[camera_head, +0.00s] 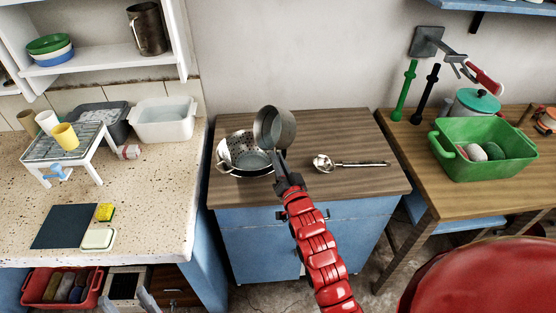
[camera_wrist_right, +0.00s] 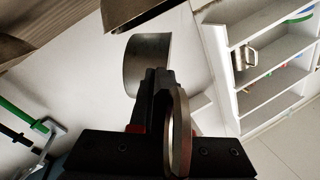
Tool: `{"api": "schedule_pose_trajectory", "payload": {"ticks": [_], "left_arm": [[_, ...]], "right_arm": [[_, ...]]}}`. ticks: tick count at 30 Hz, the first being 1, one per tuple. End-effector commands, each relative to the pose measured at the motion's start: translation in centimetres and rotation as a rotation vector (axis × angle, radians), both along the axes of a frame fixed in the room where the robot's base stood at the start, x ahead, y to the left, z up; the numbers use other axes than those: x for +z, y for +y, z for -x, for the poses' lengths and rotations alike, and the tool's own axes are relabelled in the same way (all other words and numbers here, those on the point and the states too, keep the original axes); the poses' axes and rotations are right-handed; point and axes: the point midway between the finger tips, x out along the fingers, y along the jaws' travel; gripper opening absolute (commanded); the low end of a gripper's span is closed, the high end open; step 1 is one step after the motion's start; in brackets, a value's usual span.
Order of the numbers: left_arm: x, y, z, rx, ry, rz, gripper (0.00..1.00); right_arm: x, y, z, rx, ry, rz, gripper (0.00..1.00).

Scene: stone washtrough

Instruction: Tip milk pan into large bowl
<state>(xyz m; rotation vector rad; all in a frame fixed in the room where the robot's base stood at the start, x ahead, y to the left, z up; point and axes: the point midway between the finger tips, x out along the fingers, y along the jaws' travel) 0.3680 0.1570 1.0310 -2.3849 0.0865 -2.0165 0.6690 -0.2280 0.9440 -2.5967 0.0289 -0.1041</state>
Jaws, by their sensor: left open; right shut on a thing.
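The grey metal milk pan (camera_head: 284,127) is tilted on its side above the right rear of a metal vessel, its mouth turned left. My right gripper (camera_head: 279,160) is shut on its handle. In the right wrist view the pan (camera_wrist_right: 148,62) shows beyond the jaws (camera_wrist_right: 160,78). The wide vessel (camera_head: 229,150) on the wooden counter has a speckled, perforated-looking wall and a dark middle; I cannot tell whether a large bowl and a colander are nested there. No contents of the pan show. My left gripper (camera_head: 132,301) is partly in view at the bottom left edge, open and empty.
A ladle (camera_head: 350,164) lies right of the vessel on the wooden counter (camera_head: 330,125). A green basin (camera_head: 459,161) and a teal-lidded pot (camera_head: 476,103) stand on the right table. A small rack (camera_head: 64,144) stands on the left counter. The counter's front right is clear.

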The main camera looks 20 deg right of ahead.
Motion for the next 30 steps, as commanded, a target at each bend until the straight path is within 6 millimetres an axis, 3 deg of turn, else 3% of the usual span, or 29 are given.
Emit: {"api": "schedule_pose_trajectory", "payload": {"ticks": [9, 18, 30], "left_arm": [[-0.2, 0.0, 0.0, 0.000, 0.000, 0.000, 0.60], [-1.3, 0.0, 0.0, 0.000, 0.000, 0.000, 0.60], [-1.2, 0.0, 0.0, 0.000, 0.000, 0.000, 0.60]], "right_arm": [[0.1, 0.1, 0.0, 0.000, -0.005, 0.016, 0.00], [0.7, 0.4, 0.0, 0.001, -0.026, 0.175, 0.00], [0.8, 0.4, 0.1, 0.000, -0.027, 0.179, 0.00]]}}
